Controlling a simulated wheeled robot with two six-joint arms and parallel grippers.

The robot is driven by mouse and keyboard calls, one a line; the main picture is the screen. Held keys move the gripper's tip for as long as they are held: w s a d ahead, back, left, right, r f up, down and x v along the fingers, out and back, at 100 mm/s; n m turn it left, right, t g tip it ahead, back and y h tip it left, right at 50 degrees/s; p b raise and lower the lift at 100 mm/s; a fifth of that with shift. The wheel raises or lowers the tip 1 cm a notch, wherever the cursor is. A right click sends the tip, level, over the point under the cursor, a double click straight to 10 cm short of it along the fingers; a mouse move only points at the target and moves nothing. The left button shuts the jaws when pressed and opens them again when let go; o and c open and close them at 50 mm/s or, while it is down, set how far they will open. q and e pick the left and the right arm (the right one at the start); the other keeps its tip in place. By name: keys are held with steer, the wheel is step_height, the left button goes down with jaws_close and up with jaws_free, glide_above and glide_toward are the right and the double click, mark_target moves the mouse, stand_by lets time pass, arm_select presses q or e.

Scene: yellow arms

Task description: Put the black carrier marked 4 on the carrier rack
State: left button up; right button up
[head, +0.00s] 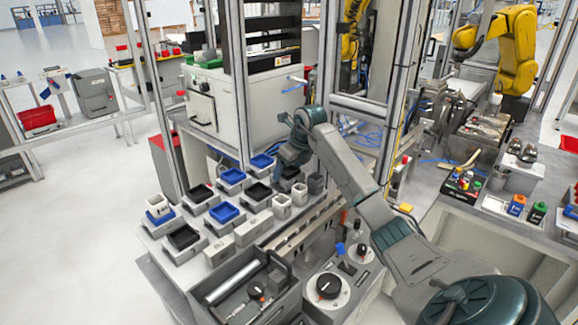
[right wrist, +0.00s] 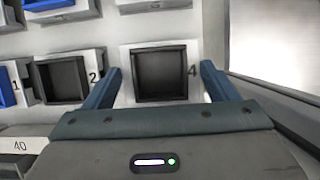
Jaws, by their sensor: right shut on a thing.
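The black carrier marked 4 (right wrist: 161,74) is a square black tray in a pale holder, with the 4 at its right side in the right wrist view. My right gripper (right wrist: 161,86) has one finger on each side of it and is shut on it. In the head view, my right gripper (head: 284,162) points down at the back right of the carrier table, with the carrier mostly hidden below it. I cannot tell from these views which structure is the carrier rack. My left gripper is not in view.
A black carrier marked 2 (right wrist: 62,79) sits close to the left of the held one. Several blue and black carriers stand in holders, such as a blue one (head: 224,212). White cups (head: 282,206) and a grey toolbox (head: 243,292) are nearby. A frame post (head: 238,90) rises behind.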

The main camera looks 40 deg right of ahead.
steer(key=shift+f, duration=0.1)
steer(key=shift+f, duration=0.4)
stand_by(0.4)
steer(key=o, duration=1.1)
steer(key=shift+o, duration=0.2)
steer(key=shift+r, duration=0.1)
steer(key=shift+r+p, duration=2.4)
steer(key=shift+r, duration=1)
